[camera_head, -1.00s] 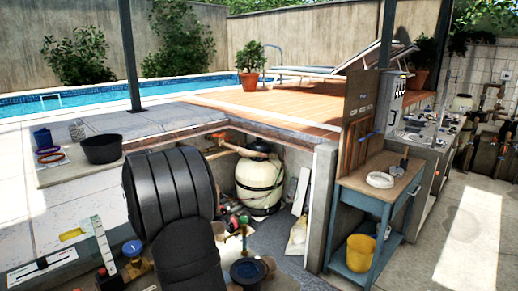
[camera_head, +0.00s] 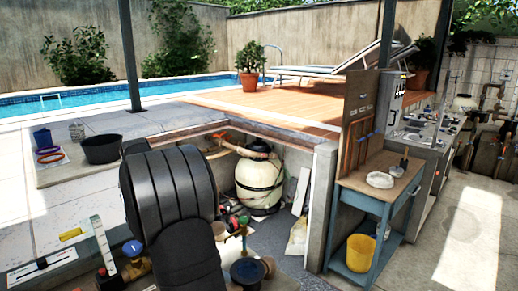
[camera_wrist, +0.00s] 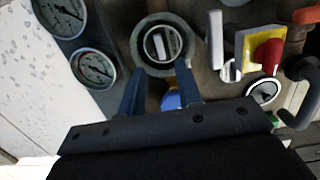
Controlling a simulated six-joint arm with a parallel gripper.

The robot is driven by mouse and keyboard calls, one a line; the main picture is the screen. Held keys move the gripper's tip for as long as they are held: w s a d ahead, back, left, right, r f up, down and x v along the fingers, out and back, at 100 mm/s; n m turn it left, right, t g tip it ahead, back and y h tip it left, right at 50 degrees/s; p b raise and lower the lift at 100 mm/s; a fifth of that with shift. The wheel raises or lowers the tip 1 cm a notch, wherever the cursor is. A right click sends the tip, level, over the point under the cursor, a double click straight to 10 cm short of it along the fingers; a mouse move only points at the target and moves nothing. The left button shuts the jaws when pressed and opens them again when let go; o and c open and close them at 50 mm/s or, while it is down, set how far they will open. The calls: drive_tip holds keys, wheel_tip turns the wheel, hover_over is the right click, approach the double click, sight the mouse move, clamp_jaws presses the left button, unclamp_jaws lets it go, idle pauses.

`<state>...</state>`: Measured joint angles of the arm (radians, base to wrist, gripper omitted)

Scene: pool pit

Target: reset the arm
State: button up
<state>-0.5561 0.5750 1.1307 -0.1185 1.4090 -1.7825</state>
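My gripper (camera_wrist: 158,72) shows in the wrist view as two blue fingers spread apart with no object clearly held. A round dark fitting with a pale slotted centre (camera_wrist: 160,43) lies just beyond the fingertips; I cannot tell whether they touch it. A small blue rounded object (camera_wrist: 172,101) shows between the fingers, partly hidden by the gripper body. In the head view my black arm links fill the lower middle, and the gripper is hidden.
Two gauges (camera_wrist: 94,68), a red knob on a yellow plate (camera_wrist: 268,55) and a dark hook (camera_wrist: 300,92) crowd around the gripper. The head view shows a cream filter tank (camera_head: 259,183), a blue workbench (camera_head: 376,200), a yellow bucket (camera_head: 360,252) and a black tub (camera_head: 102,149).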

wheel_tip(320, 180, up, 6)
drive_tip(key=f, duration=1.2)
drive_tip(key=shift+w+d+f, duration=0.25)
drive_tip(key=shift+d+f, duration=0.05)
drive_tip(key=shift+w+r, duration=0.1)
drive_tip(key=shift+r, duration=0.2)
wheel_tip(320, 180, up, 10)
drive_tip(key=f, duration=0.1)
drive_tip(key=s+a+m, duration=0.4)
drive_tip(key=s+m, duration=0.1)
drive_tip(key=s, duration=0.7)
drive_tip(key=s+f+m+g, duration=0.1)
drive_tip(key=s+f+m, duration=0.35)
drive_tip(key=s, duration=0.55)
drive_tip(key=shift+n, duration=0.25)
drive_tip(key=f, duration=0.9)
drive_tip(key=shift+w+d+f, duration=0.1)
drive_tip(key=shift+d+f, duration=0.1)
drive_tip(key=shift+d, duration=0.1)
drive_tip(key=shift+f, duration=0.65)
drive_tip(key=shift+o, duration=0.5)
